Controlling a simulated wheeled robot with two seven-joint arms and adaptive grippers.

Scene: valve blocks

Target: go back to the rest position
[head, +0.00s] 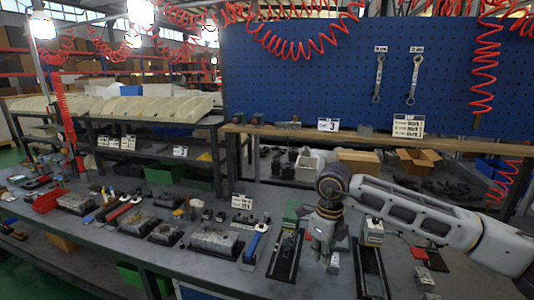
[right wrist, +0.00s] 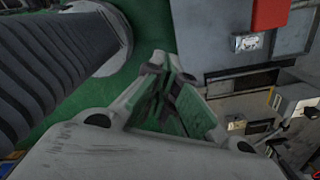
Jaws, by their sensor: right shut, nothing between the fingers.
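My right arm comes in from the right in the head view, and its gripper (head: 322,250) hangs fingers down over the workbench (head: 225,278). The gripper is shut and holds nothing. In the right wrist view its fingers (right wrist: 180,105) are close together, with green floor around them. Two black trays (head: 285,258) stand on the bench, one on each side of the gripper in the picture. My left gripper is not in view.
Grey metal blocks (head: 213,240), a blue-handled tool (head: 255,242) and a red bin (head: 46,201) lie along the bench to the left. A blue pegboard (head: 300,80) with two wrenches (head: 414,80) stands behind. Red coiled hoses (head: 486,65) hang above.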

